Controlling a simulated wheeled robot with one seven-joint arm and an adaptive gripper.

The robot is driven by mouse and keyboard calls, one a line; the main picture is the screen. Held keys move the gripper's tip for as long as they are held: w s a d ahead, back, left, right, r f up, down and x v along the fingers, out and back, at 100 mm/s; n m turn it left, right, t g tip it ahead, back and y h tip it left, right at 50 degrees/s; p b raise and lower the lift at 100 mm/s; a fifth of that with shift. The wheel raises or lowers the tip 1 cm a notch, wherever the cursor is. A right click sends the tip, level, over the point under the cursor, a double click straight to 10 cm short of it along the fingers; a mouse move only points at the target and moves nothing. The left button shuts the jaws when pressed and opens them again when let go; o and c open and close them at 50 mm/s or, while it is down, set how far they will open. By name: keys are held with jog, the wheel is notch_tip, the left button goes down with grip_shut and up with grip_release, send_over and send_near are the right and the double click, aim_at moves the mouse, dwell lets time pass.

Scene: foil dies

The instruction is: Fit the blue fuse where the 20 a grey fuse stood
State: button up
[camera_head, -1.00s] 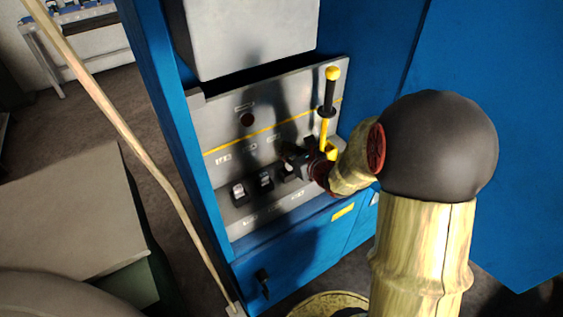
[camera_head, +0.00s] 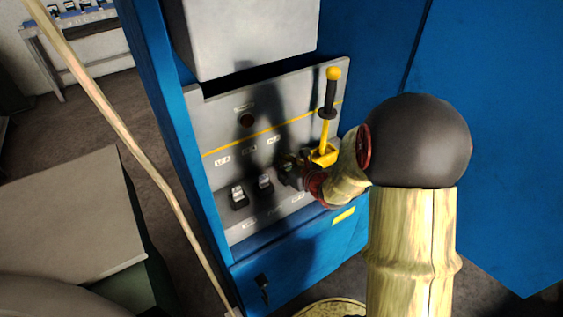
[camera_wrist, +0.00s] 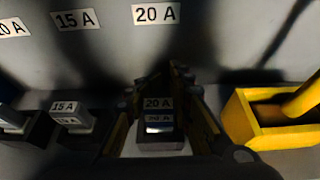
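My gripper (camera_wrist: 165,115) is in front of the rightmost fuse position on the grey panel. In the wrist view its two fingers stand on either side of a fuse marked 20 A (camera_wrist: 159,118), with what looks like a narrow gap. A printed 20 A label (camera_wrist: 156,14) is on the panel above. In the head view my gripper (camera_head: 292,172) largely hides this position. No separate fuse shows clearly.
A pale 15 A fuse (camera_wrist: 75,115) stands in the holder to the left, with another fuse (camera_wrist: 12,119) beyond it. A yellow lever base (camera_wrist: 255,118) is close on the right, its lever (camera_head: 329,105) upright. A grey box (camera_head: 250,38) overhangs the panel.

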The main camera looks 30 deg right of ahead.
jog(key=o, duration=0.4)
jog(key=shift+c, duration=0.2)
jog(key=shift+r, duration=0.1)
jog(key=shift+r+p, duration=0.15)
jog(key=shift+p, duration=0.15)
jog(key=p+v, duration=0.2)
jog(key=v, duration=0.8)
jog(key=shift+s+d+r, duration=0.1)
jog(key=shift+s+r, duration=0.3)
jog(key=shift+s, duration=0.5)
